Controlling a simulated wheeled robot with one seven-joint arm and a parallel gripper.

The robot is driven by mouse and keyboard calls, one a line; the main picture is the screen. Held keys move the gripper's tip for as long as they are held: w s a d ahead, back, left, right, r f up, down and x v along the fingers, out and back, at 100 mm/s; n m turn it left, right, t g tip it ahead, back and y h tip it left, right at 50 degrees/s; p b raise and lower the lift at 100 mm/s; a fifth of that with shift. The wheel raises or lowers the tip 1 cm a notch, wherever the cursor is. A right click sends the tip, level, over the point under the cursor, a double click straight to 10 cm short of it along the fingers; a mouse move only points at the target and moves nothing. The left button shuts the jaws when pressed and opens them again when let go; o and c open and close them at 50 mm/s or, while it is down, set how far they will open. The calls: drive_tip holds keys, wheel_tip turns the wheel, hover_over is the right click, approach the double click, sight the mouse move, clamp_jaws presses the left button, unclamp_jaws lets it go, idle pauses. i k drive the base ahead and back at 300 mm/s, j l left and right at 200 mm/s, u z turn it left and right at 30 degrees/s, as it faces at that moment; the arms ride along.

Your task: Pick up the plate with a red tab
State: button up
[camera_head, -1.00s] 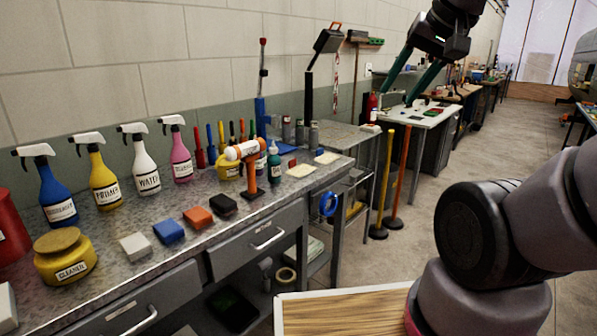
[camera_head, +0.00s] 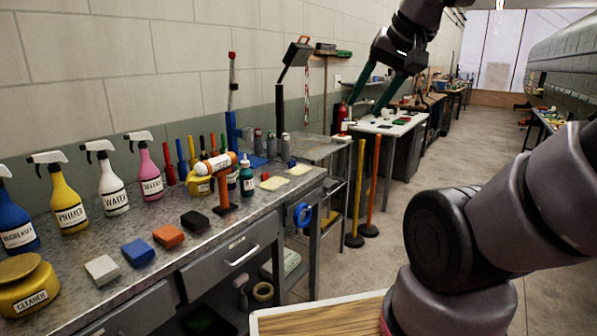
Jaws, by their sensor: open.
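I cannot pick out a plate with a red tab for certain. Small red and green pieces (camera_head: 386,126) lie on the white table (camera_head: 365,127) farther back, too small to make out. My gripper (camera_head: 368,106) is at the top, right of centre, with two teal fingers spread apart and pointing down. It appears empty. In the picture it overlaps the white table's area; its true distance from the table is unclear.
A grey bench (camera_head: 70,255) at left carries spray bottles (camera_head: 113,185), coloured blocks (camera_head: 168,236) and an orange-handled tool (camera_head: 222,185). Yellow and orange posts (camera_head: 371,185) stand by a metal cart. A wood-topped surface (camera_head: 315,318) is at the bottom. Open floor (camera_head: 480,150) runs along the aisle at right.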

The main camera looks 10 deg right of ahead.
sight(271, 184)
drive_tip(key=i+l+u, duration=0.1)
drive_tip(key=i+u, duration=0.25)
drive_tip(key=i+l+u, duration=0.2)
drive_tip(key=i+u, duration=0.2)
